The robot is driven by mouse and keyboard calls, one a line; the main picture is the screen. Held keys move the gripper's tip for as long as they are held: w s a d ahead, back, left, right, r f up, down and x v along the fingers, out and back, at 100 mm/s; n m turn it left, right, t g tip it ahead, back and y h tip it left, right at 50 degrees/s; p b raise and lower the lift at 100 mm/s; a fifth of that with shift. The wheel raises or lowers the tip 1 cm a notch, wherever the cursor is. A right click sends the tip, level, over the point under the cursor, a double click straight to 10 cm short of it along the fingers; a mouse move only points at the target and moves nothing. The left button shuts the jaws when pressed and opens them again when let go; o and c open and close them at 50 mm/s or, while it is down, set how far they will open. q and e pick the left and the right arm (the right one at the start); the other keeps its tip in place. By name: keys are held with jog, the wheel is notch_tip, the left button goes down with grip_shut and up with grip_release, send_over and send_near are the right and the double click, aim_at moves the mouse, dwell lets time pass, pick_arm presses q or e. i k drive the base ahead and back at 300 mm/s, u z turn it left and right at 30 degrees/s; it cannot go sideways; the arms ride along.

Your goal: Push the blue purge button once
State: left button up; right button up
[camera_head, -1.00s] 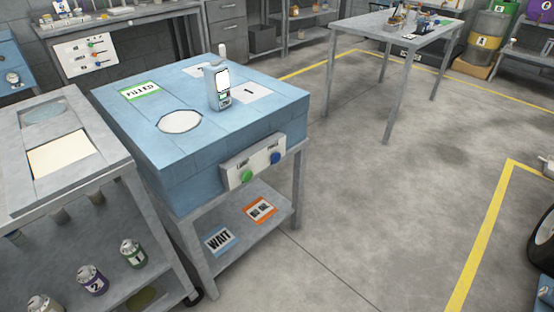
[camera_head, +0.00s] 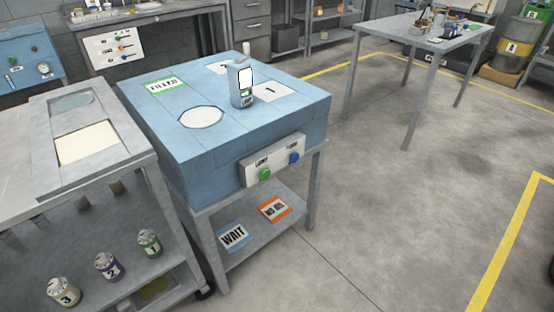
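A blue button (camera_head: 294,158) sits at the right end of a pale control panel (camera_head: 271,162) on the front side of a blue-topped bench (camera_head: 200,160). A green button (camera_head: 265,174) is at the left end of the same panel. The labels above the buttons are too small to read surely. Nothing touches or covers the blue button. Neither of my grippers shows in the head view.
The bench top holds a small grey device (camera_head: 241,84) with a screen. A grey cart (camera_head: 122,165) with numbered cans stands close at the left. A metal table (camera_head: 425,40) stands at the back right. The floor (camera_head: 400,210) right of the bench is clear.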

aim_at(293, 157)
jog(key=k, duration=0.65)
jog(key=z, duration=0.7)
jog(key=i, duration=0.6)
jog(key=z, duration=0.7)
jog(key=i, duration=0.85)
jog(key=u, duration=0.8)
jog(key=i, duration=0.45)
jog(key=u, duration=0.45)
